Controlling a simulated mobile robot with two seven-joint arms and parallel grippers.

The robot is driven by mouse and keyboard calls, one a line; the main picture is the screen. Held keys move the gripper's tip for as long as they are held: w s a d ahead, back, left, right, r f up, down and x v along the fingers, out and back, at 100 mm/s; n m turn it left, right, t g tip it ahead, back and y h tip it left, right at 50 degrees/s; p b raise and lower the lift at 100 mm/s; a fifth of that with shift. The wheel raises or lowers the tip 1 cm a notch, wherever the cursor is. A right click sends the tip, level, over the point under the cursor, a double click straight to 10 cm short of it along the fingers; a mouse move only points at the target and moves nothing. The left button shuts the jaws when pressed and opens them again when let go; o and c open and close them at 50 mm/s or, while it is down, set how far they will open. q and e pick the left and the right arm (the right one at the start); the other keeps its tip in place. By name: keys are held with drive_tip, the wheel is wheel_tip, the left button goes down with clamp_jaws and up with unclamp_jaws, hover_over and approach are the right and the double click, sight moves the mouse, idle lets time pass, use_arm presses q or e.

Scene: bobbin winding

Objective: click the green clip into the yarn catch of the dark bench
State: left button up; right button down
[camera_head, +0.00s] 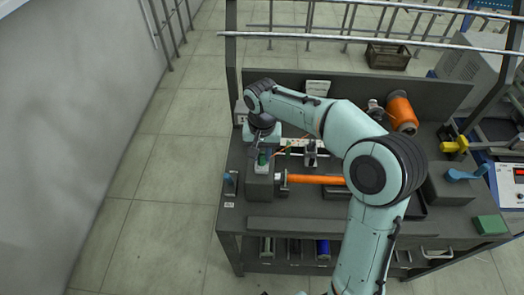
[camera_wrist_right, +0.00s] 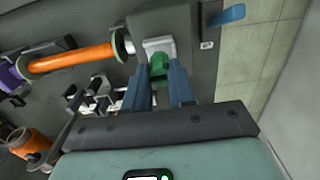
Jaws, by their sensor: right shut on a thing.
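The dark bench (camera_head: 235,213) stands in the middle of the head view. My right gripper (camera_wrist_right: 159,72) is shut on the green clip (camera_wrist_right: 158,66), which shows between its two blue fingers in the right wrist view. In the head view the clip (camera_head: 263,158) is small and partly covered by the gripper. The clip is right at a pale block (camera_wrist_right: 157,46) on the grey housing at the bench's left end, likely the yarn catch. I cannot tell whether the clip is seated in it. My left gripper is not in view.
An orange-wound bobbin (camera_head: 315,180) extends rightward from the grey housing (camera_head: 259,187). A blue lever (camera_head: 230,182) is at the housing's left. A large orange spool (camera_head: 401,113) stands at the back right, and a green block (camera_head: 490,225) lies front right. My right arm crosses above the bench.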

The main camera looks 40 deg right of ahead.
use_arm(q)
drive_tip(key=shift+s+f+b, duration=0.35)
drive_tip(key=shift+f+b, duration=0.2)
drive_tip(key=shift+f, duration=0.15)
use_arm(e)
drive_tip(key=shift+f, duration=1.1)
drive_tip(key=c, duration=0.9)
unclamp_jaws()
drive_tip(key=shift+o, duration=0.2)
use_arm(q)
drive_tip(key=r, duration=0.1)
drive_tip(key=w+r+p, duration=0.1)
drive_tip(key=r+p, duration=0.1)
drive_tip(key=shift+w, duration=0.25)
use_arm(e)
wheel_tip(320, 180, up, 14)
drive_tip(key=shift+f, duration=0.25)
